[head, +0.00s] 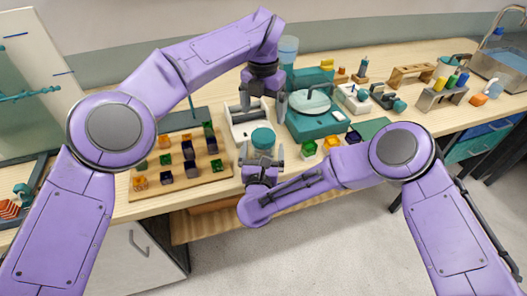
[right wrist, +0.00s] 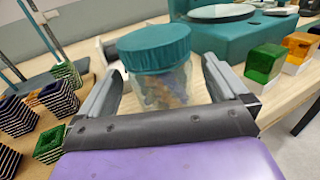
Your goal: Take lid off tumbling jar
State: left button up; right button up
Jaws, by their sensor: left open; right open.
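The tumbling jar stands on the bench at the centre of the head view, with a teal lid (head: 263,138) on top. In the right wrist view the lid (right wrist: 154,48) sits on the clear glass jar body (right wrist: 165,90), which has small dark and orange bits inside. My right gripper (head: 262,162) is open, low at the near side of the jar. Its fingers lie on either side of the glass, below the lid; I cannot tell if they touch. My left gripper (head: 263,107) is open and empty, pointing down above and behind the lid.
A wooden board (head: 172,187) with several coloured blocks lies left of the jar. A white device (head: 239,128) stands just behind it. A teal machine with a round plate (head: 313,124) is right of that. More small items and a sink (head: 500,66) are farther right.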

aim_at(263, 135)
jog(key=shift+w+d, duration=0.1)
jog(key=shift+w, duration=1.1)
jog(key=c, duration=1.3)
pick_arm(q)
jog(key=shift+c, duration=1)
pick_arm(e)
jog(key=c, duration=0.5)
pick_arm(q)
jog(key=m, duration=0.4)
jog(key=shift+m, duration=0.4)
pick_arm(e)
grip_shut()
pick_arm(q)
jog(key=m, duration=0.8)
jog(key=shift+m, duration=0.3)
jog(key=m, duration=0.4)
jog(key=shift+m, duration=0.3)
notch_tip(263, 135, down, 8)
jog(key=shift+f, duration=0.1)
